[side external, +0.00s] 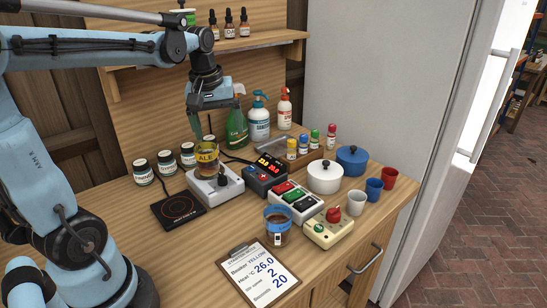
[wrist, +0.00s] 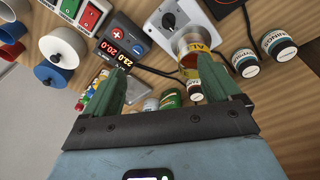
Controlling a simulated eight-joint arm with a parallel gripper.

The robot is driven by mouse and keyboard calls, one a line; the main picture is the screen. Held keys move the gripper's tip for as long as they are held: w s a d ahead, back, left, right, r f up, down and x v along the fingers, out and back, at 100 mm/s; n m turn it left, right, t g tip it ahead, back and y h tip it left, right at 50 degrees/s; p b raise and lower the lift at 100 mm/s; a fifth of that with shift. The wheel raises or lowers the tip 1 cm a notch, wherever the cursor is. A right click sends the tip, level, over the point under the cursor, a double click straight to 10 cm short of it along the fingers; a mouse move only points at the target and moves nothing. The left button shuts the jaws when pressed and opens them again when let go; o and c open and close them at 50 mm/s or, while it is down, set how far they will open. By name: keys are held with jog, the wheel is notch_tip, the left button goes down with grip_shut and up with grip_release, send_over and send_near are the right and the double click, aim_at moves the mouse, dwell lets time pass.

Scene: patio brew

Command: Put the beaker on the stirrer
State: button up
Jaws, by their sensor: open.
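A clear beaker (side external: 207,158) with amber contents and a yellow "ALE" label stands upright on the white stirrer (side external: 213,186), which has a black knob. In the wrist view the beaker (wrist: 190,42) is partly hidden behind my right-hand finger, and the stirrer (wrist: 172,22) lies beyond it. My gripper (side external: 197,128) is just above and behind the beaker in the side view. A second beaker (side external: 278,226), with brown contents and a blue band, stands at the counter front.
A black hot plate (side external: 178,210) is left of the stirrer; small jars (side external: 166,162) stand behind it. A digital controller (side external: 266,178), button box (side external: 295,200), yellow box (side external: 327,230), pots (side external: 324,177) and cups (side external: 356,202) crowd the right. A clipboard (side external: 258,276) lies in front.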

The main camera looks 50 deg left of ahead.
jog(key=s+d+f+m+t, duration=0.2)
jog(key=d+m, duration=0.3)
jog(key=d, duration=0.2)
jog(key=s+d+f+m+t, duration=0.2)
jog(key=d+m+t, duration=0.1)
jog(key=d+m, duration=0.3)
jog(key=shift+s+d+f+h, duration=0.15)
jog(key=shift+d+f+h, duration=0.2)
jog(key=shift+d, duration=0.6)
jog(key=shift+r, duration=0.1)
